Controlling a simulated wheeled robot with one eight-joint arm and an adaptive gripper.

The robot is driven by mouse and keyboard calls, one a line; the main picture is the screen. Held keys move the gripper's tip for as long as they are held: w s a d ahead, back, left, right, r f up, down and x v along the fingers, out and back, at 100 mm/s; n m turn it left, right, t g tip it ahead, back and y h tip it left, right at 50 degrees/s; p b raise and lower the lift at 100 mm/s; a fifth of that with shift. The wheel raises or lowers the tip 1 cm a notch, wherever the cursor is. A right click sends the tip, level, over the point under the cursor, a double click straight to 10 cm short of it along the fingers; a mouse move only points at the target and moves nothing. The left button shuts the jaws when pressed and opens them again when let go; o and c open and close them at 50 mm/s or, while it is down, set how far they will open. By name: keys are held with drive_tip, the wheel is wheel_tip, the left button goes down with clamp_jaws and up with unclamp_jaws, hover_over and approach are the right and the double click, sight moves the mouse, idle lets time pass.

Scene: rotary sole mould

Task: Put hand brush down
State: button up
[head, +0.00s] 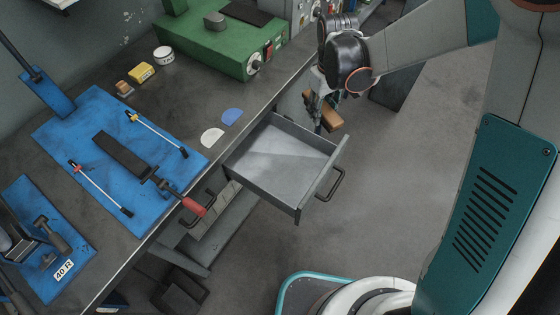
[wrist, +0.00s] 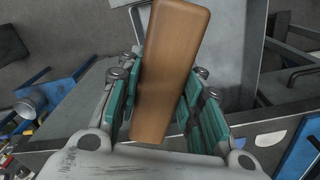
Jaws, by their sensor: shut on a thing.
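My gripper (head: 318,108) is shut on the hand brush, whose brown wooden body (head: 329,116) shows just beside the far right corner of the open drawer in the head view. In the wrist view the brush (wrist: 165,70) is a long wooden block, slightly tilted, between the teal finger pads of my gripper (wrist: 160,105). No bristles can be made out. The brush is held in the air; its exact height above the drawer is hard to tell.
An open grey drawer (head: 322,198) juts from the workbench and looks empty.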

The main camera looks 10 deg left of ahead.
drive_tip(key=s+a+f+n+b, duration=0.1)
drive_tip(key=s+a+f+n, duration=0.15)
drive_tip(key=a, duration=0.35)
drive_tip(key=s+a+f+n, duration=0.2)
drive_tip(key=a+n, duration=0.1)
drive_tip(key=a, duration=0.3)
drive_tip(key=b, duration=0.5)
hover_over(279, 164)
wheel_tip(279, 164, down, 14)
drive_tip(key=shift+w+f, duration=0.1)
drive_tip(key=shift+f, duration=0.05)
drive_tip(key=shift+f+b, duration=1)
drive_tip(key=shift+f, duration=1.6)
drive_tip(key=shift+f, duration=0.25)
drive_tip(key=o, duration=0.9)
drive_tip(key=shift+o, duration=1)
drive_tip(key=shift+r, duration=0.1)
